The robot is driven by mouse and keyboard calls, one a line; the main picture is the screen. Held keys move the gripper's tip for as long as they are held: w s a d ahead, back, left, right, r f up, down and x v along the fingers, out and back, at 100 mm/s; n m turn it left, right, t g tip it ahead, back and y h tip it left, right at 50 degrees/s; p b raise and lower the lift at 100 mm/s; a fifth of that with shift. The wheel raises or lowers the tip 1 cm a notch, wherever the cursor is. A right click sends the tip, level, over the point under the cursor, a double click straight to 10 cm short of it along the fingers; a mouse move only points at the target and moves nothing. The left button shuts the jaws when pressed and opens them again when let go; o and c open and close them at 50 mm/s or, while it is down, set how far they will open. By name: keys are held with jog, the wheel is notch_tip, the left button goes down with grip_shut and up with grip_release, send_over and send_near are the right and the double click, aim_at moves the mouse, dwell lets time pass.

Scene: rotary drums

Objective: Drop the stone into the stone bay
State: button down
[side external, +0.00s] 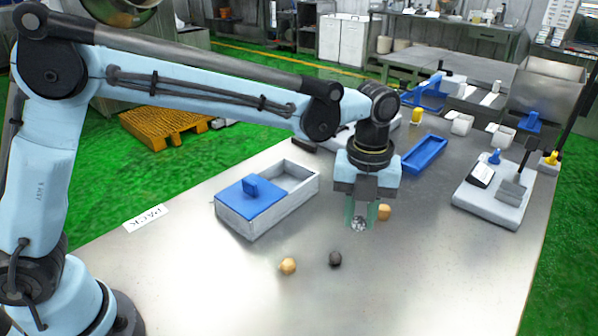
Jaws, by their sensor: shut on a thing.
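My gripper (360,216) points down over the metal table, right of the grey box and behind the dark lump. Its greenish fingers are shut on a small grey, speckled lump, which looks like the stone (359,225). The fingers partly hide it, and I cannot tell its exact height above the table. No label in view marks a stone bay. A grey box (268,226) left of my gripper has a blue lid (249,197) with a handle over its near-left part. Its far-right part is open.
Two tan lumps lie on the table, one in front (288,266) and one right of my gripper (385,212). A dark lump (335,259) lies near the front one. A blue tray (424,154) and a grey platform (492,194) stand farther right. The front right table is clear.

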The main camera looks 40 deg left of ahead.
jog(key=shift+s+d+r, duration=0.2)
jog(key=shift+s+d, duration=0.05)
jog(key=shift+s, duration=0.05)
jog(key=w+a+n, duration=0.4)
jog(key=a+n, duration=0.1)
jog(key=a, duration=0.7)
jog(key=w+a+n, duration=0.4)
jog(key=a, duration=0.8)
jog(key=shift+w+a+f, duration=0.15)
jog(key=shift+f, duration=2.5)
jog(key=c, duration=0.8)
grip_release()
